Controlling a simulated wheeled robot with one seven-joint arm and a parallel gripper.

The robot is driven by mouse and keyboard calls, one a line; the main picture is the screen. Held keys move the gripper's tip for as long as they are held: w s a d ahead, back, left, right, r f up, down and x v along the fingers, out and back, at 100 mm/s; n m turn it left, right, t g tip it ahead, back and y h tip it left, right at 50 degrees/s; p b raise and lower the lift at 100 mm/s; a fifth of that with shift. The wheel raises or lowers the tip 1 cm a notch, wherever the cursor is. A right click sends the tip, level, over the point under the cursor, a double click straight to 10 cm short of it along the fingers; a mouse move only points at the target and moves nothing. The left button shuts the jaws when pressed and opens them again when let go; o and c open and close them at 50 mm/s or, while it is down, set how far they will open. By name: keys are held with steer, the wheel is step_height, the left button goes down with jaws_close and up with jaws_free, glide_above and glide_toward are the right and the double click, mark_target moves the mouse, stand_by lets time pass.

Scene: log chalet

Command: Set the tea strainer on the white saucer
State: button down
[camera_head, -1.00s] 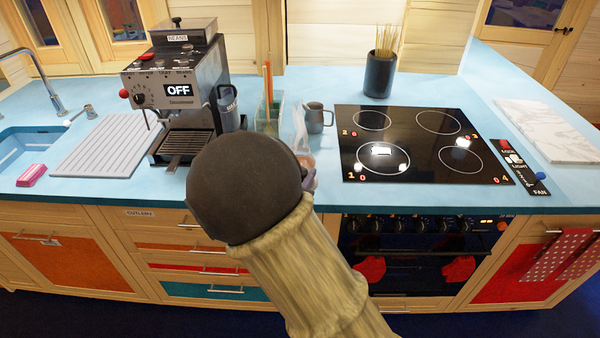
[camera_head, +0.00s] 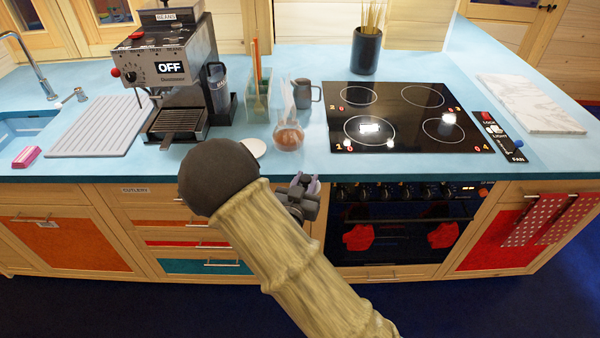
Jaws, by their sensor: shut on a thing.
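My gripper (camera_head: 302,192) is low in front of the counter's front edge, just right of my forearm. It is shut on a small greyish thing, apparently the tea strainer, whose shape is too small and covered to make out. No other tea strainer shows. A small white disc (camera_head: 257,147), apparently the white saucer, lies on the blue counter near its front edge. My arm's dark rounded joint hides part of the view just in front of it. My gripper is right of the disc and nearer to me, apart from it.
A glass flask (camera_head: 288,136) with brownish contents stands right of the disc, with a grey metal jug (camera_head: 306,94) behind. The coffee machine (camera_head: 172,75) stands left and the black hob (camera_head: 405,116) right. A greenish holder (camera_head: 257,95) with upright sticks stands behind the disc.

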steer(key=s+d+f+n+y, duration=0.1)
steer(key=s+d+f+y, duration=0.1)
steer(key=f, duration=0.5)
steer(key=s+d+f+n+y, duration=0.1)
steer(key=s+d+f+y, duration=0.1)
steer(key=d+f, duration=0.3)
steer(key=s+d+f+n+t+y, duration=0.1)
steer(key=d+f, duration=0.3)
steer(key=f, duration=0.7)
steer(key=shift+s+n+y, duration=0.5)
steer(key=shift+s+y, duration=0.1)
steer(key=shift+s, duration=0.2)
steer(key=shift+f, duration=0.1)
